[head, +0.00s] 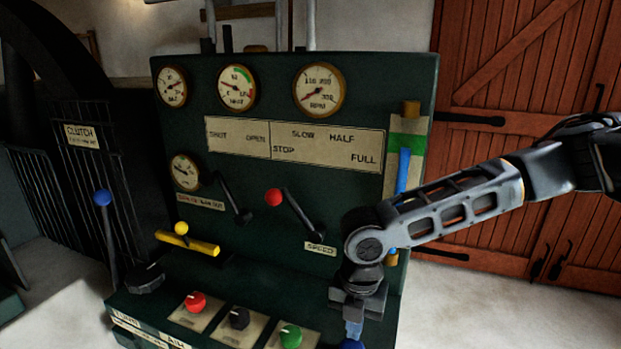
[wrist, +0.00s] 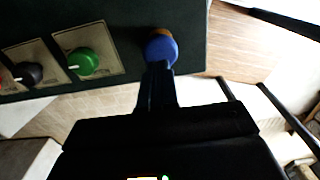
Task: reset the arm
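My arm reaches in from the right in the head view, and my gripper (head: 353,330) points down at the right end of the control desk. In the wrist view my gripper (wrist: 158,70) shows its dark fingers close together, with no gap seen. The fingertips overlap the lower edge of a round blue knob (wrist: 160,48); I cannot tell whether they touch it. The blue knob (head: 350,345) is cut off by the bottom edge in the head view. Nothing shows between the fingers.
The desk carries red (head: 195,301), black (head: 239,318) and green (head: 290,336) knobs. Behind stands a green panel (head: 330,230) with gauges, a red-ball speed lever (head: 274,197) and a yellow handle (head: 188,243). A blue-topped clutch lever (head: 103,198) stands left. Floor at right (head: 480,310) is clear.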

